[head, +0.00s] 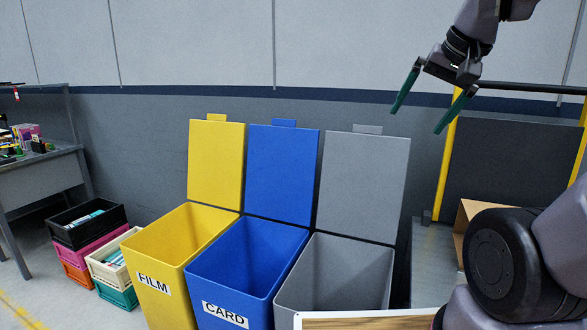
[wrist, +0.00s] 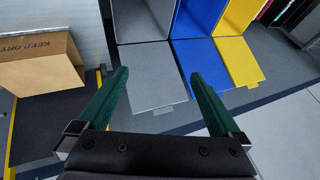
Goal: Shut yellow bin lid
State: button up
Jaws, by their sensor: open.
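The yellow bin (head: 172,262), labelled FILM, stands leftmost of three bins in the head view. Its yellow lid (head: 216,162) is open and upright against the wall, with a small tab on top. In the wrist view the yellow lid (wrist: 239,62) shows at the upper right, beyond the blue one. My gripper (head: 416,114) is open and empty, raised in the air to the right of the grey lid, well apart from the yellow lid. Its two green fingers (wrist: 158,95) are spread in the wrist view.
The blue CARD bin (head: 232,285) and the grey bin (head: 335,275) stand right of the yellow one, with blue (head: 281,170) and grey (head: 362,185) lids also open upright. Stacked crates (head: 88,238) stand left. A cart with a cardboard box (wrist: 40,68) stands right.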

aim_at(216, 149)
jog(key=k, duration=0.85)
jog(key=i+j+u, duration=0.15)
jog(key=j+u, duration=0.15)
jog(key=j, duration=0.2)
jog(key=i+j+u, duration=0.3)
jog(key=j, duration=0.15)
jog(key=i+j+u, duration=0.15)
jog(key=j+u, duration=0.15)
jog(key=i+j+u, duration=0.3)
jog(key=j, duration=0.15)
jog(key=i+j+u, duration=0.3)
jog(key=i, duration=0.2)
jog(key=i+j+u, duration=0.3)
jog(key=i, duration=0.25)
jog(key=i+u, duration=0.3)
jog(key=i, duration=0.25)
jog(key=i+j+z, duration=0.15)
jog(key=i+z, duration=0.3)
jog(key=i, duration=0.45)
jog(key=i+z, duration=0.2)
jog(key=z, duration=0.25)
jog(key=i+z, duration=0.2)
jog(key=z, duration=0.3)
jog(key=i+j+z, duration=0.1)
jog(key=z, duration=0.35)
jog(key=i+j, duration=0.05)
jog(key=i, duration=0.05)
